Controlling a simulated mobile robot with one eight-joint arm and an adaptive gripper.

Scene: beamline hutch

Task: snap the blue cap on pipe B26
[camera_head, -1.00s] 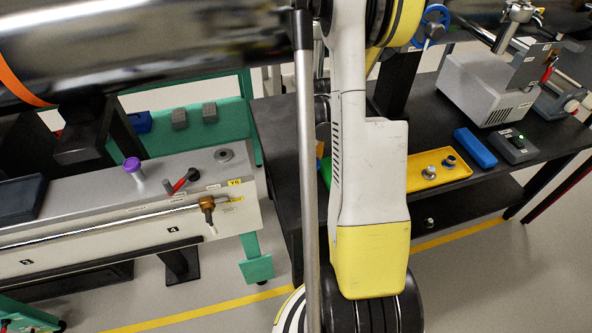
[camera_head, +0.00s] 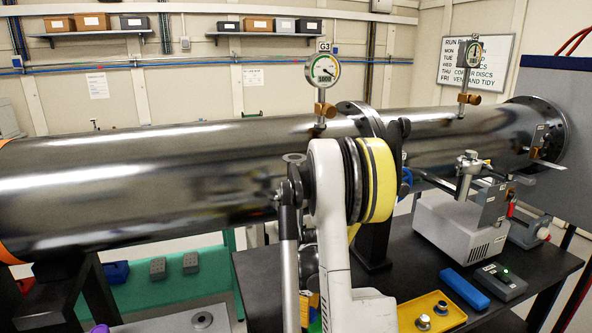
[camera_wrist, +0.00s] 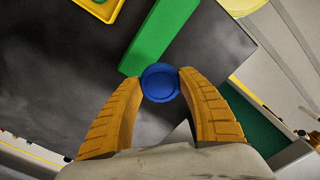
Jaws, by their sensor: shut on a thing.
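My gripper (camera_wrist: 160,76) shows in the wrist view with its two orange fingers closed on a round blue cap (camera_wrist: 160,84). The cap sits between the fingertips, its round face toward the wrist camera. It is held over or near a dark bench top; its height above it cannot be told. In the head view my arm stands in front of the large steel tube, and my gripper and the held cap are out of sight. No label reading B26 is legible, so I cannot tell which pipe that is.
A green block (camera_wrist: 160,38) lies just beyond the cap. A yellow tray (camera_head: 424,309) with small metal fittings, a blue case (camera_head: 464,289) and a grey box (camera_head: 499,282) are on the black bench (camera_head: 405,266). The big steel tube (camera_head: 150,180) crosses behind my arm.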

